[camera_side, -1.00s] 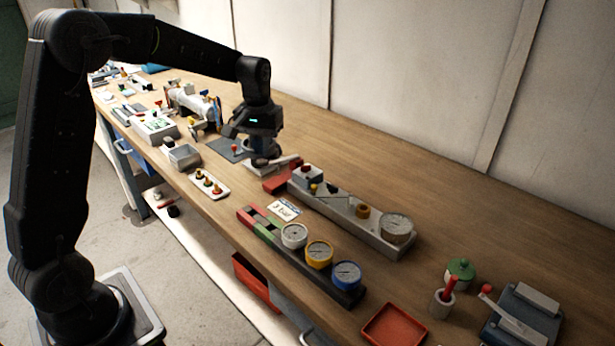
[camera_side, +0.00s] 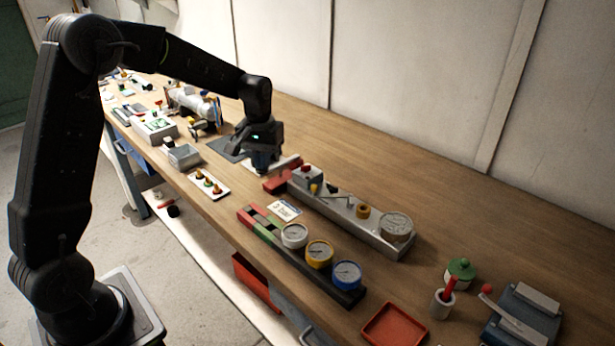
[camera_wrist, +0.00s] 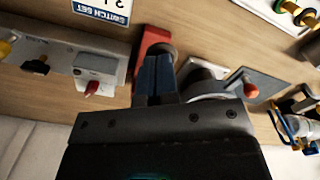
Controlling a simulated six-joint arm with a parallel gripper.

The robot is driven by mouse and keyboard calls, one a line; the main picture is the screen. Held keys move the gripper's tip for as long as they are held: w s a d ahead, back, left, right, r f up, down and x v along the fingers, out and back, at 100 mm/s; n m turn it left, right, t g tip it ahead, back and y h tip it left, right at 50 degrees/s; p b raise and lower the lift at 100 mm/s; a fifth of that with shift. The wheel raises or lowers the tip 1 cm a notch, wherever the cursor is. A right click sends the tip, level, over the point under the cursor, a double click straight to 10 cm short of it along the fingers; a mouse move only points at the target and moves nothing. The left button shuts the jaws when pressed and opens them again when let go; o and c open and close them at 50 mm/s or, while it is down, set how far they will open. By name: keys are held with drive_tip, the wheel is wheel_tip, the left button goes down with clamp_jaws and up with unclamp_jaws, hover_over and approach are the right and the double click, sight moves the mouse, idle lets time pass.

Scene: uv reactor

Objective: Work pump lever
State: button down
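A red part (camera_side: 279,184) lies at the near-left end of a long grey rail, and in the wrist view it appears as a red bar (camera_wrist: 151,42) with a dark rounded end. I cannot tell for certain whether this is the pump lever. My gripper (camera_side: 265,166) points down just behind it, low over the bench. In the wrist view its two blue fingers (camera_wrist: 156,78) are side by side with no clear gap, their tips close to the dark rounded end. Any contact at the tips is hidden. A pale bar (camera_side: 285,163) lies beside the gripper.
The grey rail (camera_side: 340,208) carries a red switch, a yellow ring and a gauge. A dark rail (camera_side: 300,268) in front carries several gauges. A white tray of small knobs (camera_side: 209,185) is nearer the front edge. Open wood lies behind, toward the wall.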

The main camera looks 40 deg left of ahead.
drive_tip(key=shift+f, duration=0.65)
drive_tip(key=shift+r, duration=2.8)
drive_tip(key=shift+f, duration=0.2)
drive_tip(key=shift+f, duration=2.55)
drive_tip(key=shift+r, duration=0.1)
drive_tip(key=shift+r, duration=2.65)
drive_tip(key=shift+f, duration=0.1)
